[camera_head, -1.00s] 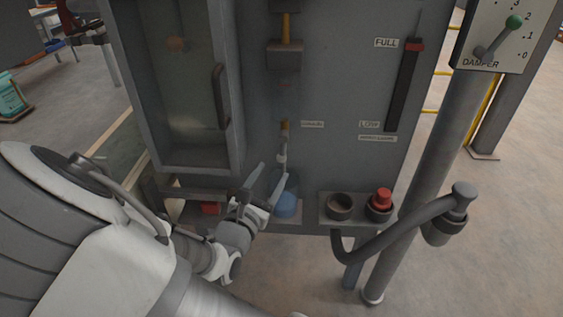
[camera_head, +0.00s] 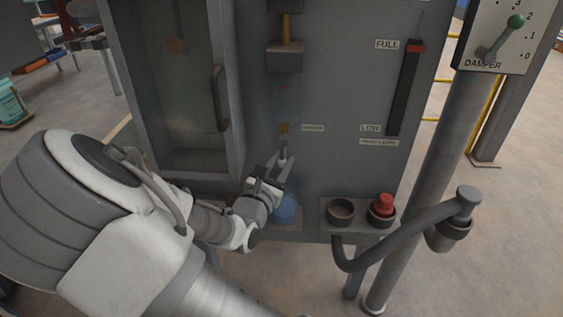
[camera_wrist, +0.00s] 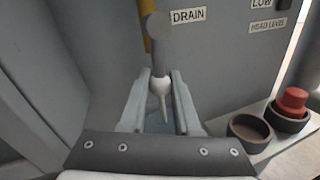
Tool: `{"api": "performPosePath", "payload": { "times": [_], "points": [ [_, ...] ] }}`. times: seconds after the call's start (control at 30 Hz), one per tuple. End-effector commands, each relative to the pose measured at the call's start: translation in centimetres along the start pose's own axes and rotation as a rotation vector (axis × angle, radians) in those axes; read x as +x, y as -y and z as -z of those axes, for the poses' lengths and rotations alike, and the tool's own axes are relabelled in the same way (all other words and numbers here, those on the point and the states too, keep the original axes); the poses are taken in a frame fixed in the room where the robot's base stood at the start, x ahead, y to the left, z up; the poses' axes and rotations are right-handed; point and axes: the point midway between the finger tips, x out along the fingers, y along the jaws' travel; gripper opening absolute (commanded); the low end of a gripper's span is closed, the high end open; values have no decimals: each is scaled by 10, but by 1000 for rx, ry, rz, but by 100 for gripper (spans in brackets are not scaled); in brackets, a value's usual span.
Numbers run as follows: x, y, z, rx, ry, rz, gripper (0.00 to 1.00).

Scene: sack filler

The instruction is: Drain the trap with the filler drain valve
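The drain valve's grey lever (camera_wrist: 159,50) hangs down below a round hub next to the DRAIN label in the wrist view. Its pale, tapered end (camera_wrist: 160,87) lies between the two fingers there. The lever also shows in the head view (camera_head: 283,149), below a yellow pipe on the grey cabinet front. My gripper (camera_wrist: 161,78) is open, one finger on each side of the lever's end, with narrow gaps; contact is not clear. In the head view my gripper (camera_head: 280,167) is just below the lever. A blue rounded vessel (camera_head: 287,209) sits below, partly hidden by the gripper.
A cabinet door with a handle (camera_head: 220,98) is left of the valve. To the right are a red button (camera_head: 383,203), a dark round cup (camera_head: 341,211) and a bent grey pipe (camera_head: 405,232). The damper lever (camera_head: 497,40) is at upper right.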

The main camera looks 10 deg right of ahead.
Motion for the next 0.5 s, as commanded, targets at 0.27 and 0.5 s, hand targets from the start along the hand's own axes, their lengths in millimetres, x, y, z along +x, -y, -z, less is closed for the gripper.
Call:
{"api": "performPosePath", "payload": {
  "times": [0.27,0.5],
  "points": [
    [0,0,0,0,0,0,0],
    [0,0,0,0,0,0,0]
  ]
}}
